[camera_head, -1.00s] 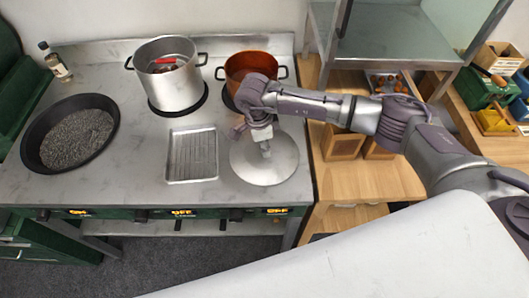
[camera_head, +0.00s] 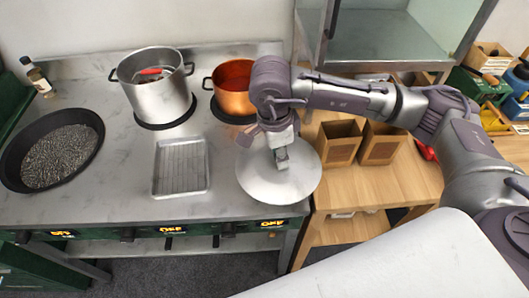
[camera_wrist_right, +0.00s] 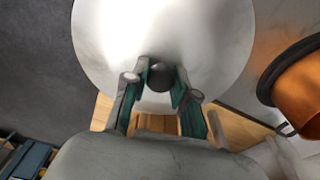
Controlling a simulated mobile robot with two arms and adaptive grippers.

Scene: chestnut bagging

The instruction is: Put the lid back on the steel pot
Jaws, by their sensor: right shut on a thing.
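The steel pot (camera_head: 157,98) stands open on a round burner at the back left of the stove, with something red and dark inside. Its steel lid (camera_head: 262,182) is at the front right of the counter. My right gripper (camera_head: 281,160) is above the lid and shut on its knob. In the right wrist view the dark knob (camera_wrist_right: 160,76) sits between the fingertips of the gripper (camera_wrist_right: 161,88), with the lid (camera_wrist_right: 165,30) behind it. I cannot tell whether the lid is clear of the counter. My left gripper is not in view.
A copper pot (camera_head: 231,98) stands right of the steel pot, partly behind my right arm. A wire rack tray (camera_head: 156,190) lies left of the lid. A black pan (camera_head: 97,137) is at the left, with a bottle (camera_head: 39,80) behind it. Wooden boxes (camera_head: 338,148) stand at the right.

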